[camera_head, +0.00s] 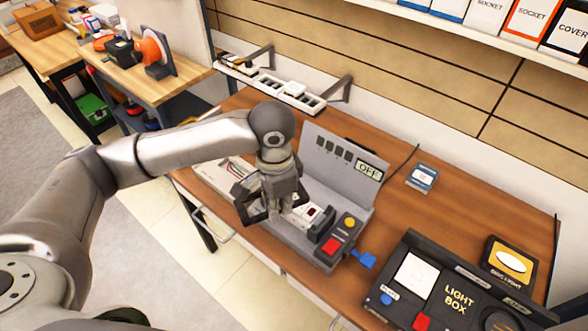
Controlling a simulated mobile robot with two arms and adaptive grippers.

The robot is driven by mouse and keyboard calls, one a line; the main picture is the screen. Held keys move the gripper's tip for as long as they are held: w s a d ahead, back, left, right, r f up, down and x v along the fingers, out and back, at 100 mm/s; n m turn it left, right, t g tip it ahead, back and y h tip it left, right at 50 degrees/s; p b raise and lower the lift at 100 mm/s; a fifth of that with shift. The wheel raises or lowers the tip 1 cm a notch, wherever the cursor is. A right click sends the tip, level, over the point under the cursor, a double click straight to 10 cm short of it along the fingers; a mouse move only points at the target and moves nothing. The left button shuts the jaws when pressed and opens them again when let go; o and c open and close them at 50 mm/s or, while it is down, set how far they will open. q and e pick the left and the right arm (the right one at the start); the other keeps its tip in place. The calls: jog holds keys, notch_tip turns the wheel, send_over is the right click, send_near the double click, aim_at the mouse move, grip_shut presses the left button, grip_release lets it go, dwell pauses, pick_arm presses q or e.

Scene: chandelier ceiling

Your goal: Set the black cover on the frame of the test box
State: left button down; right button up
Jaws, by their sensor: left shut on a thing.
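The grey test box (336,168) stands on the wooden table, with an "OFF" display on its upright panel and a yellow and a red button at its right end. A white module with a dark red window (308,214) sits on its lower deck. A black upright part (324,226) stands just right of the module. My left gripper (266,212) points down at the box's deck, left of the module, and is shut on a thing. The thing looks dark and is mostly hidden by the fingers; I take it for the black cover. The box's frame is not clearly visible. My right gripper is out of view.
A blue lever (364,260) sticks out at the box's right end. A black light box (440,292) stands at the right front. A small blue-and-white box (422,178) lies behind. A white rail with sockets (270,84) runs along the back. The table between is clear.

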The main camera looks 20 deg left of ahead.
pick_arm(q)
jog(key=w+r+m+p, duration=0.1)
jog(key=w+m+p, duration=0.5)
jog(key=m+p, duration=0.5)
pick_arm(e)
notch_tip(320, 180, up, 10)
jog(key=b, duration=0.2)
pick_arm(q)
jog(key=shift+m, duration=0.9)
jog(key=f+b, duration=0.4)
jog(key=b, duration=0.1)
jog(key=f+b, duration=0.3)
jog(key=shift+d, duration=0.35)
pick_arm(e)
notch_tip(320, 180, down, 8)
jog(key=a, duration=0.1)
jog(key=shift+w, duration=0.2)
pick_arm(q)
jog(key=shift+r, duration=0.1)
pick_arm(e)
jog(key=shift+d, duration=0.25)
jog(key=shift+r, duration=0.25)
pick_arm(q)
jog(key=shift+p, duration=0.45)
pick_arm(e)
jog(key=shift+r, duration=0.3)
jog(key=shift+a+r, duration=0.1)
